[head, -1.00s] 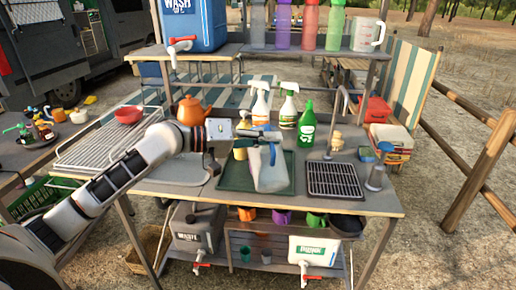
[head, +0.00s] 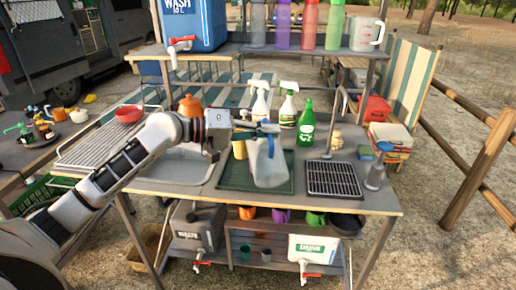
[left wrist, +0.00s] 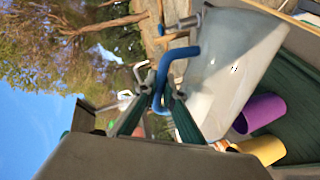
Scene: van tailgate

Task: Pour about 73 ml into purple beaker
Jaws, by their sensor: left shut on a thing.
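My left gripper (head: 262,129) is shut on the blue handle of a translucent pitcher (head: 269,166). The left wrist view shows the fingers (left wrist: 158,98) around that handle (left wrist: 178,72), with the pitcher body (left wrist: 232,65) beside them. The pitcher is over the green tray (head: 229,181); I cannot tell its exact tilt or its liquid level. The purple beaker (left wrist: 262,112) shows in the left wrist view near the yellow beaker (left wrist: 258,151). In the head view the yellow beaker (head: 240,150) is left of the pitcher, and the purple one appears hidden behind it. My right gripper is not in view.
Two spray bottles (head: 288,107) and a green bottle (head: 306,124) stand behind the tray. A black drying grid (head: 333,180) and a tap (head: 338,110) are to the right. An orange kettle (head: 190,105) is behind my arm. Several coloured cups hang below the counter.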

